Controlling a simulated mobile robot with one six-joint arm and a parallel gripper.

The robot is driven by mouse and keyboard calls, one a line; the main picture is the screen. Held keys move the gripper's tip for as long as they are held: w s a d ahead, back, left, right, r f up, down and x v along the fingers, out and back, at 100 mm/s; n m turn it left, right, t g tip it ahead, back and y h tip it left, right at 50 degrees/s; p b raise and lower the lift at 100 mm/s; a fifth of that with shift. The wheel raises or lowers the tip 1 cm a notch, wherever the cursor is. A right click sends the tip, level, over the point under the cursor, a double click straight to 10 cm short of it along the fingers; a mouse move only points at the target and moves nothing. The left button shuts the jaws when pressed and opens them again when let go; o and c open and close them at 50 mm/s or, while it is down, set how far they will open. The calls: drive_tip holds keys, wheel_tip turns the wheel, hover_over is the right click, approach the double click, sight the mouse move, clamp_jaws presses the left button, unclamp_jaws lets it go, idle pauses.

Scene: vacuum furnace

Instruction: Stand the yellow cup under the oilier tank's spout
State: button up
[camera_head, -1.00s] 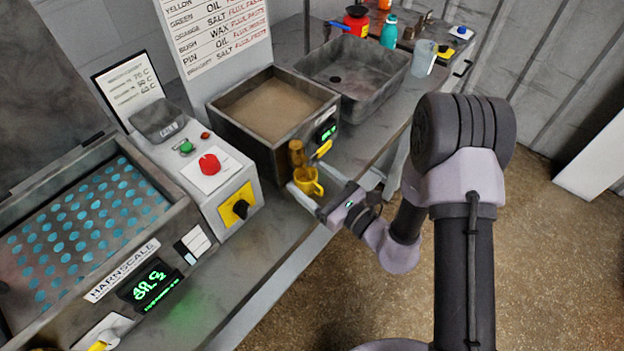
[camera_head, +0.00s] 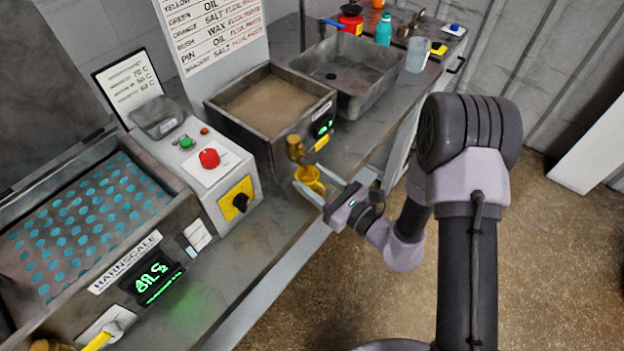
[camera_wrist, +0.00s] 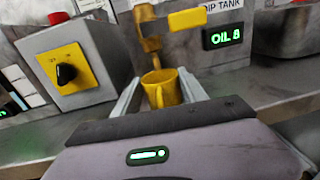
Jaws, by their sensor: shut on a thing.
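The yellow cup (camera_head: 308,180) is upright between the fingers of my gripper (camera_head: 311,177), which is shut on it. In the wrist view the cup (camera_wrist: 162,88) has its handle toward me. The dip tank's brass spout (camera_head: 295,149) hangs just above the cup, with a yellow lever beside it. In the wrist view the spout (camera_wrist: 151,42) comes down right behind the cup's rim. The dip tank (camera_head: 268,140) holds brown liquid, and its display (camera_wrist: 222,36) reads OIL 8. The other tank (camera_head: 75,215), labelled Harnscale, has a green display (camera_head: 152,280) that I cannot read surely.
A control box (camera_head: 205,165) with a red knob and yellow switch stands between the tanks. A sink (camera_head: 350,72) lies beyond the dip tank. Bottles and a clear jug (camera_head: 417,55) stand at the far end. The bench edge is clear right of the cup.

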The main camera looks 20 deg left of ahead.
drive_tip(key=o, duration=1.4)
drive_tip(key=shift+o, duration=0.2)
drive_tip(key=p+v, duration=0.2)
drive_tip(key=v, duration=1.5)
drive_tip(key=shift+d+p, duration=0.2)
drive_tip(key=shift+p, duration=0.1)
drive_tip(key=shift+f, duration=0.1)
